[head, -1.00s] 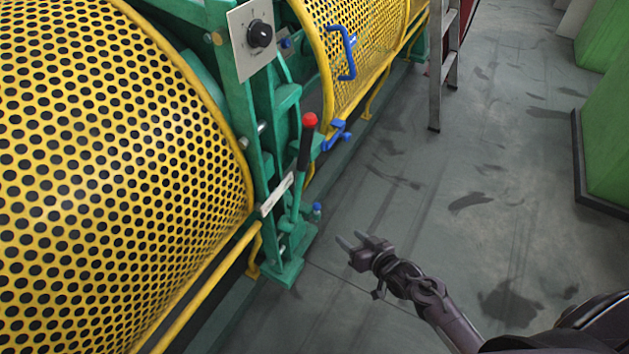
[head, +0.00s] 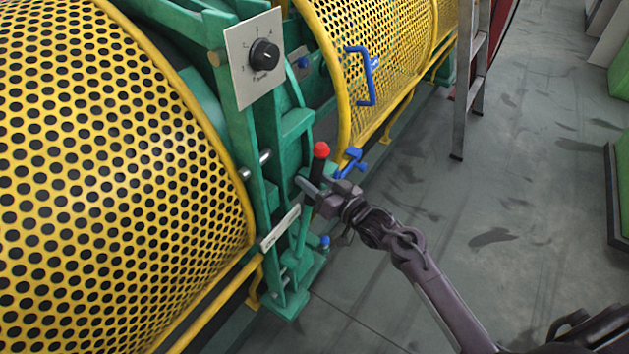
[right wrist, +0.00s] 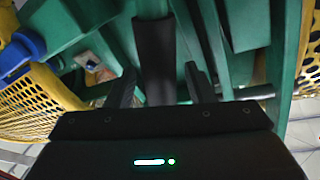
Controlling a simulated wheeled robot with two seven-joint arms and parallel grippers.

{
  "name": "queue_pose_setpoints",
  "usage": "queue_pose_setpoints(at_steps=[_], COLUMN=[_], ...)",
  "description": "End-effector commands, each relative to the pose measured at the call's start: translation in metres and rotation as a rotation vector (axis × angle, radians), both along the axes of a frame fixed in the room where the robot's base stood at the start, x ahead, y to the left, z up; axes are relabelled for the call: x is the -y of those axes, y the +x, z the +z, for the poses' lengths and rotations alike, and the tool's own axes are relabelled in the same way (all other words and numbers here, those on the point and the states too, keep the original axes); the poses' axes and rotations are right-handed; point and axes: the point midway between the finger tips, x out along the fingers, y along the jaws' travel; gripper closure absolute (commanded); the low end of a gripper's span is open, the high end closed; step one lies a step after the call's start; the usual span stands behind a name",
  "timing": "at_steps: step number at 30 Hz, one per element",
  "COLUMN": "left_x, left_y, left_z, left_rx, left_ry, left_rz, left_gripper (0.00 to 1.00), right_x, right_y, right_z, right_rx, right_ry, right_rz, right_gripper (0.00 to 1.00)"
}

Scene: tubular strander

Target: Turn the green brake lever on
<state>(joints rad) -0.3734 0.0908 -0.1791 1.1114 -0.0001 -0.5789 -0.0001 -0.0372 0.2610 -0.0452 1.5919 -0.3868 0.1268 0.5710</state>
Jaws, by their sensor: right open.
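The brake lever has a green shaft (head: 301,238), a black grip (head: 317,168) and a red ball knob (head: 321,149). It stands roughly upright beside the green machine frame. My right gripper (head: 316,187) is open at the black grip, just below the red knob, and hides part of the lever. In the right wrist view, the black grip (right wrist: 156,58) lies between the two spread fingers (right wrist: 158,86), with gaps on both sides. I cannot tell whether either finger touches it. My left gripper is not in view.
A yellow perforated guard (head: 110,170) fills the left. A panel with a black dial (head: 264,54) is above the lever. A ladder (head: 470,80) stands farther back.

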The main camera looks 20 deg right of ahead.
Motion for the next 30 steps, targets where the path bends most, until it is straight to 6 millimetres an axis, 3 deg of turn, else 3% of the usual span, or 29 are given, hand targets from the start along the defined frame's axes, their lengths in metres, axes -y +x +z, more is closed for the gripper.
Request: queue_pose_setpoints(at_steps=[7,18,30], left_x=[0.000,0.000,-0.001], left_y=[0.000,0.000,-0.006], left_z=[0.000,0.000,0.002], left_rx=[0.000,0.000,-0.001], left_ry=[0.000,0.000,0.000], left_rz=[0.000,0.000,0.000], left_gripper=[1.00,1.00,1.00], right_x=[0.000,0.000,-0.012], right_y=[0.001,0.000,-0.009], right_z=[0.000,0.000,0.006], right_rx=[0.000,0.000,0.032], right_ry=[0.000,-0.001,-0.042], right_rz=[0.000,-0.001,0.002], right_gripper=[0.54,1.00,1.00])
